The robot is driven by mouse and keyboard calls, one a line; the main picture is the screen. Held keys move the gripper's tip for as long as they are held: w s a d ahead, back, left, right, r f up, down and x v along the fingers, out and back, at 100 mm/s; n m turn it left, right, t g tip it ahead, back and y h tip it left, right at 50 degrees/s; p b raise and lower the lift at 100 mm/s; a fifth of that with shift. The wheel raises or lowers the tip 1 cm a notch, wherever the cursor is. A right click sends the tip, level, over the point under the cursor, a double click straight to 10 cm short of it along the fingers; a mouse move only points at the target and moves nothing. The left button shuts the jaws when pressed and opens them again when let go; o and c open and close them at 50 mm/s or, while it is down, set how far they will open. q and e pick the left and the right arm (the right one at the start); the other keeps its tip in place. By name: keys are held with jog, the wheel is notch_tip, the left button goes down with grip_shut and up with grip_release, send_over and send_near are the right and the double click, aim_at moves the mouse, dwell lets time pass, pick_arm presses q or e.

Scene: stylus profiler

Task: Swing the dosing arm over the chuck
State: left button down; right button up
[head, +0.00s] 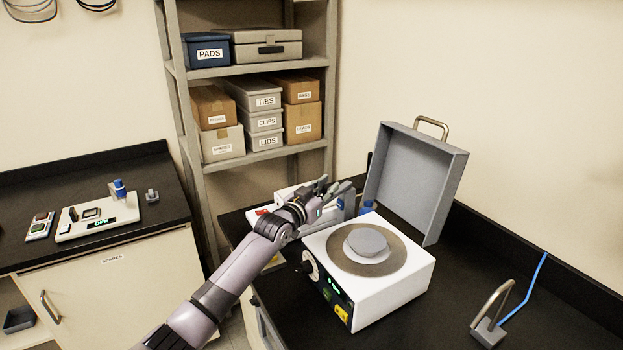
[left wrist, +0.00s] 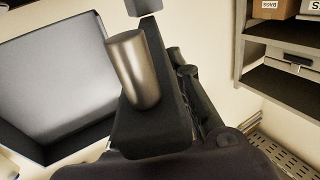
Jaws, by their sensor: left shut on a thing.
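The chuck (head: 367,241) is a grey disc in a brown ring on top of the white machine (head: 399,284). Nothing stands over the chuck. My left gripper (head: 333,187) is behind and left of the chuck, near the machine's back left corner. In the left wrist view it is shut on a metallic, rounded cylinder (left wrist: 133,70), which looks like the dosing arm's grip. A grey upright part (head: 349,204) shows beside the fingers in the head view. The rest of the dosing arm is mostly hidden by my gripper. My right gripper is not in view.
The machine's grey lid (head: 415,185) stands open behind the chuck; it also shows in the left wrist view (left wrist: 55,85). A metal-handled block (head: 489,330) with a blue cable lies at the right. Shelves with boxes (head: 257,95) stand behind.

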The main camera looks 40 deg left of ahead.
pick_arm(q)
jog(key=w+d+n+y+p, duration=0.1)
jog(key=w+d+n+y, duration=0.1)
jog(key=d, duration=0.6)
jog(key=shift+w+n+g+y+p, duration=0.35)
jog(key=shift+w+y, duration=0.35)
jog(key=shift+y, duration=0.5)
jog(key=shift+w+d, duration=0.1)
jog(key=shift+d, duration=0.05)
jog(key=shift+n+y, duration=0.25)
jog(key=shift+y, duration=0.05)
jog(key=c, duration=1.5)
grip_release()
jog(key=shift+o, duration=0.2)
